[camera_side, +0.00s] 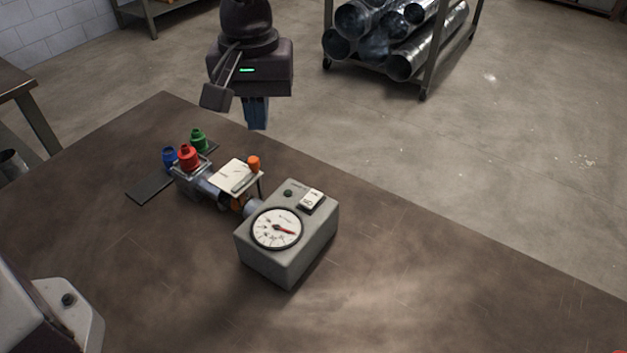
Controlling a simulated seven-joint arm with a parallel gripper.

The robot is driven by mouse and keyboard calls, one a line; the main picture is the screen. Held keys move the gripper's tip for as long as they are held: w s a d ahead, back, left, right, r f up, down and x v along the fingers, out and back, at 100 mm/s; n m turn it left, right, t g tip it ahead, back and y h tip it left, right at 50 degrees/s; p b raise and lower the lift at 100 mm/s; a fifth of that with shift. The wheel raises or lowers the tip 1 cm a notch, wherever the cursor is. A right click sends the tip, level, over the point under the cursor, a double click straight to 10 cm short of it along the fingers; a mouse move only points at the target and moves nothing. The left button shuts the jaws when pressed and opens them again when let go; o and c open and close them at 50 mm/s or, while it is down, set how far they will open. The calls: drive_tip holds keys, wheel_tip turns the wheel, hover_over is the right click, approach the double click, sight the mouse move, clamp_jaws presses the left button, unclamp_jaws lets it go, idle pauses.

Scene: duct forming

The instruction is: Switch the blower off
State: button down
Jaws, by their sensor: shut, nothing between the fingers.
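The blower is a grey box (287,250) on the brown table, with a round white gauge (277,228) whose red needle points right. A white rocker switch (311,200) sits on its top at the back right, beside a small dark green round lamp or button (288,193). The switch's position is too small to read. My gripper (257,122) hangs above and behind the box, toward the table's far edge. Its blue-grey fingers are shut and empty, pointing down, apart from everything.
A duct piece (206,190) joins the box on its left. Near it stand red (188,158), blue (169,157) and green (199,140) caps, a white card (236,175) and an orange knob (254,163). The table (440,270) is clear at right. A pipe rack (395,40) stands beyond.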

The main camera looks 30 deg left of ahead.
sight(313, 194)
drive_tip(key=w+d+f+n, duration=0.1)
drive_tip(key=w+d+n, duration=0.4)
drive_tip(key=n, duration=0.6)
drive_tip(key=shift+w, duration=0.35)
drive_tip(key=shift+f, duration=0.15)
wheel_tip(313, 194, down, 14)
drive_tip(key=shift+f, duration=0.25)
drive_tip(key=shift+s, duration=0.1)
